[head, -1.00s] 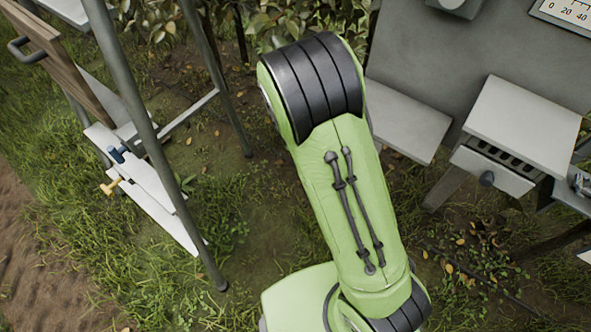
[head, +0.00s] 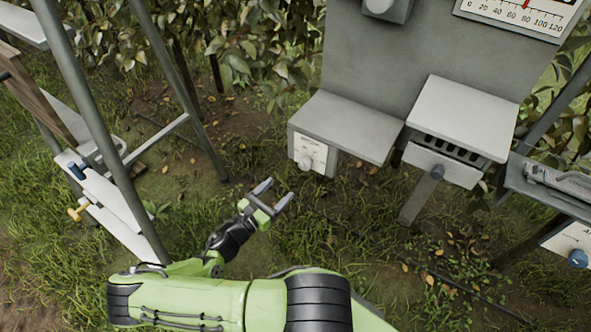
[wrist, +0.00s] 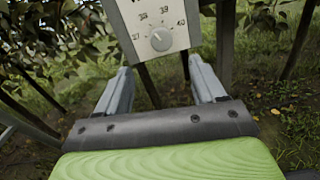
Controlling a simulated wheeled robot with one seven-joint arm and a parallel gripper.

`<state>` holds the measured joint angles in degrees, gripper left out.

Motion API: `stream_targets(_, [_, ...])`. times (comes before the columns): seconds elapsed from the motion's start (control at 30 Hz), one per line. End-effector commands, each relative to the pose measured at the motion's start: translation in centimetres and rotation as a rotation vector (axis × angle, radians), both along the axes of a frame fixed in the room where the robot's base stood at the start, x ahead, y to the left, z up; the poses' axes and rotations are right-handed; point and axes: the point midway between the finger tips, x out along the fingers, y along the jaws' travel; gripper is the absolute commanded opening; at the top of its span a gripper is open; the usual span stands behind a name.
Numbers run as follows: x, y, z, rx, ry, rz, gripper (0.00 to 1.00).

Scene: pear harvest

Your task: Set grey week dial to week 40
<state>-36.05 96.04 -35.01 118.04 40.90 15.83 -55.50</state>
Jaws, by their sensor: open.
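The grey week dial (head: 305,163) is a round knob on a white panel at the front of a grey box, left of centre in the head view. In the wrist view the dial (wrist: 160,39) is ahead, with the numbers 37, 38, 39 and 40 in an arc above it. Its pointer is too small to read surely. My gripper (head: 275,196) is open and empty, below and left of the dial in the head view, apart from it. In the wrist view the dial shows between and beyond the fingertips of my gripper (wrist: 161,70).
A slotted grey box with a dark knob (head: 437,172) stands to the right. A blue dial (head: 578,258) is at far right. A metal frame (head: 95,130) with blue and yellow handles stands at left. A gauge (head: 525,18) is above. Grass lies open around my gripper.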

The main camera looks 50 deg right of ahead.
Motion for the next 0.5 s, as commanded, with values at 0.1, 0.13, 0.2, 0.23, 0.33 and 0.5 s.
stream_targets(0.1, [-0.1, -3.2, -0.2, -0.001, 0.000, -0.006, 0.69])
stream_targets(0.13, [-0.2, -3.9, -0.2, -0.001, 0.001, -0.005, 0.69])
stream_targets(0.2, [-0.1, -5.7, -0.2, 0.001, -0.001, -0.006, 0.69])
stream_targets(0.23, [-0.1, -6.5, -0.2, -0.001, -0.001, -0.005, 0.69])
stream_targets(0.33, [-0.1, -8.7, -0.2, 0.000, -0.001, -0.005, 0.69])
stream_targets(0.5, [0.0, -11.1, -0.2, 0.002, -0.002, -0.002, 0.69])
